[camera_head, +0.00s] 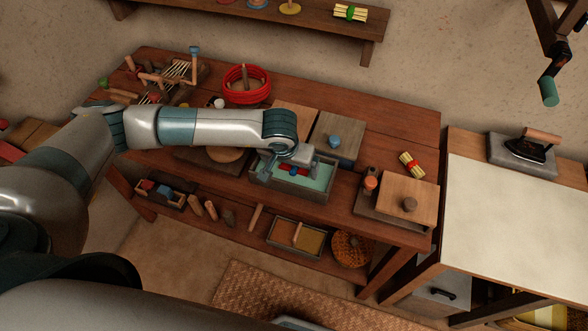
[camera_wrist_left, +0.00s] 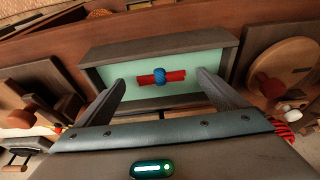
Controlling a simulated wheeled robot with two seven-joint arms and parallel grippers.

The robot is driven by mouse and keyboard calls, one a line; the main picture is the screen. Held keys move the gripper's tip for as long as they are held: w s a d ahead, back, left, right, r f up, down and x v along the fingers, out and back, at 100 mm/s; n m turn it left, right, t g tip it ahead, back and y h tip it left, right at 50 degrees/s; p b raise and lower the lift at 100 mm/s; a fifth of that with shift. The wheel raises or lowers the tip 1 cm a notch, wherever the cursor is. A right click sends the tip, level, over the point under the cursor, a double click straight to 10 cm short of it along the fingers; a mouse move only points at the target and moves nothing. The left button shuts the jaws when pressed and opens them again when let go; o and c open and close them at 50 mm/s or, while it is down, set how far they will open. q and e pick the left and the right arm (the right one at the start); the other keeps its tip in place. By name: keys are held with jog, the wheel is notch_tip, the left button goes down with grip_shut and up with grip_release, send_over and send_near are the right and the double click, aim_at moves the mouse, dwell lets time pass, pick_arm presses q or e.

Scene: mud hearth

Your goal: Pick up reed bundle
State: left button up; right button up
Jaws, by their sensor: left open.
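A red bundle with a blue tie (camera_wrist_left: 161,76) lies across a tray with a pale green floor (camera_wrist_left: 110,72) and grey walls. In the head view the bundle (camera_head: 291,170) is partly hidden by my left gripper (camera_head: 289,164) above the tray (camera_head: 320,196). In the left wrist view the open fingers (camera_wrist_left: 159,82) stand on either side of the bundle, with gaps between. I cannot tell their height above it. A yellow bundle with a red tie (camera_head: 412,165) lies at the table's right. Another yellow bundle with a green tie (camera_head: 350,12) lies on the wall shelf.
A grey block with a blue knob (camera_head: 335,140) stands behind the tray. Red coil (camera_head: 247,84) and a wooden rack (camera_head: 165,80) are at the back left. A board with a knob (camera_head: 395,199) is at the right. A white-topped table (camera_head: 500,225) holds an iron (camera_head: 527,149).

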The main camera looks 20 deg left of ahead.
aim_at(294, 169)
pick_arm(q)
jog(key=p+x, duration=0.1)
jog(key=x, duration=0.1)
jog(key=shift+w+f, duration=0.25)
jog(key=shift+w+f+p, duration=0.2)
jog(key=shift+f+p, duration=0.1)
jog(key=shift+f, duration=0.2)
jog(key=c, duration=1.1)
